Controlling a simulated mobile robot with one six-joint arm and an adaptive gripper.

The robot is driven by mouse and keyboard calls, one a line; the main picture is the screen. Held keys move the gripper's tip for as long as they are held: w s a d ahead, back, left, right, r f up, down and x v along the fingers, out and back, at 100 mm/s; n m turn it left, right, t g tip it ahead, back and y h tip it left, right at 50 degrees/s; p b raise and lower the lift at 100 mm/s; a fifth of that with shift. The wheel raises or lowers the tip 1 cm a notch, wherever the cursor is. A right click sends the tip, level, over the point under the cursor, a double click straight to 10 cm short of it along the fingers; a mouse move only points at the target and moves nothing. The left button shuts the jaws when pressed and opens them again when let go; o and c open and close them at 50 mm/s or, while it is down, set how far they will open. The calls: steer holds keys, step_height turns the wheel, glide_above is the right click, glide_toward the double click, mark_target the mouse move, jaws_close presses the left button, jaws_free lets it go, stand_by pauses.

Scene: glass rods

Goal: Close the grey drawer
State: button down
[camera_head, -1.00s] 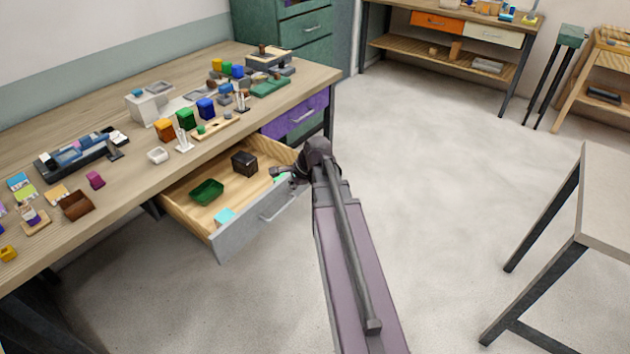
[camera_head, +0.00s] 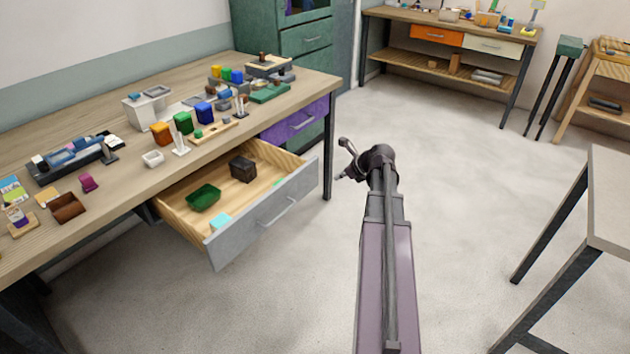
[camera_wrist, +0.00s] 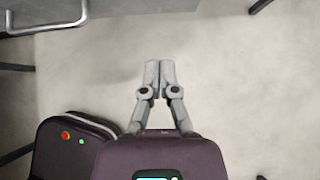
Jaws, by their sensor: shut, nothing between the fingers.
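The grey drawer (camera_head: 236,235) stands pulled out from under the wooden workbench, with a bar handle (camera_head: 278,212) on its front. Inside it are a green tray (camera_head: 203,197), a dark brown box (camera_head: 243,168) and a light blue item (camera_head: 220,223). My gripper (camera_head: 342,160) is in front of and to the right of the drawer, apart from it, over open floor. In the wrist view my gripper (camera_wrist: 153,64) has its fingers together with nothing between them. The drawer's handle shows at the upper left of the wrist view (camera_wrist: 50,28).
The workbench (camera_head: 120,205) carries several coloured blocks and tools. A purple drawer (camera_head: 295,122) is closed to the right of the grey one. A workbench leg (camera_head: 328,155) stands nearby. A light table (camera_head: 608,200) is at the right. The floor between is clear.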

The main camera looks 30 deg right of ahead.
mark_target(308, 182)
steer(key=shift+w+f, duration=0.1)
steer(key=b+x, duration=0.2)
steer(key=x, duration=0.1)
steer(key=b+x, duration=0.2)
steer(key=x, duration=0.2)
steer(key=w+r+b+x, duration=0.1)
steer(key=b+x, duration=0.2)
steer(key=x, duration=0.1)
steer(key=shift+w+a, duration=0.1)
steer(key=shift+a, duration=0.1)
steer(key=shift+w+a, duration=0.2)
steer(key=shift+w, duration=0.25)
steer(key=shift+w+a, duration=0.2)
steer(key=shift+w, duration=0.25)
